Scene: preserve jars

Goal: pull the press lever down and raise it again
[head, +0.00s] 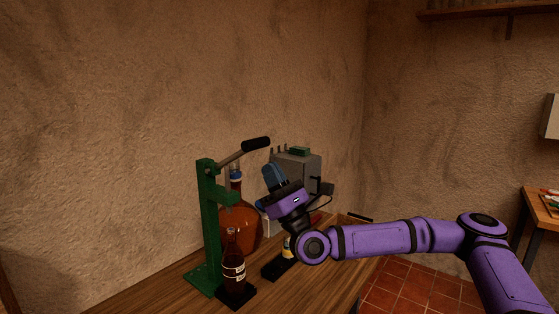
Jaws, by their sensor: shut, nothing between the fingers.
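The green press (209,225) stands on the wooden table. Its lever (230,158) slopes up to the right and ends in a black grip (256,143). My gripper (269,170) is shut and empty, with its fingers pointing up just below and to the right of the grip. A gap shows between the fingertips and the grip in this view; the distance in depth is hard to tell. A brown bottle (233,265) stands upright on a black base in front of the press.
A large amber flask (240,226) stands behind the press. A grey machine (305,170) is behind my gripper, partly hidden by it. A small black stand (277,270) lies right of the bottle. The wooden table (310,284) is bare toward its front right edge.

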